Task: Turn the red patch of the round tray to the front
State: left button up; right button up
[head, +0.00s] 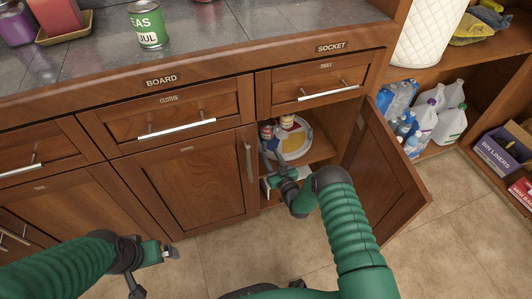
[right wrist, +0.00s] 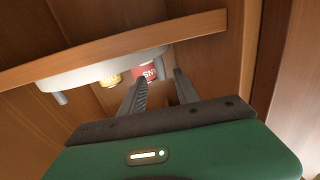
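The round tray (head: 304,147) is pale with a yellow patch (head: 293,143) and sits on a shelf inside the open lower cabinet. Two small cans stand on it, a red-labelled one (head: 266,131) and a yellowish one (head: 287,121). I cannot clearly make out a red patch. My right gripper (head: 270,182) is at the cabinet opening, in front of the tray. In the right wrist view, which looks upside down, its fingers (right wrist: 160,88) are apart and empty, close to the tray's rim (right wrist: 95,72). A short peg (right wrist: 61,98) stands at the rim. My left gripper (head: 170,253) is away from the cabinet, low in view.
The open cabinet door (head: 385,175) stands on the right of my right arm. The shelf edge (right wrist: 130,45) runs beside the tray. A green can (head: 148,25) stands on the counter. Open shelves with jugs (head: 450,125) and a bin-liner box (head: 500,150) are at the right.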

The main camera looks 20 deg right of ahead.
aim_at(265, 147)
jog(key=w, duration=0.1)
jog(key=w+b, duration=0.1)
jog(key=w, duration=0.2)
jog(key=shift+w+a+f+b, duration=0.15)
jog(key=shift+w+a+b, duration=0.15)
jog(key=shift+b, duration=0.1)
jog(key=shift+w, duration=0.25)
pick_arm(q)
jog(key=x, duration=0.2)
jog(key=shift+s+f, duration=0.2)
jog(key=shift+f, duration=0.2)
pick_arm(e)
jog(key=shift+c, duration=0.2)
grip_shut()
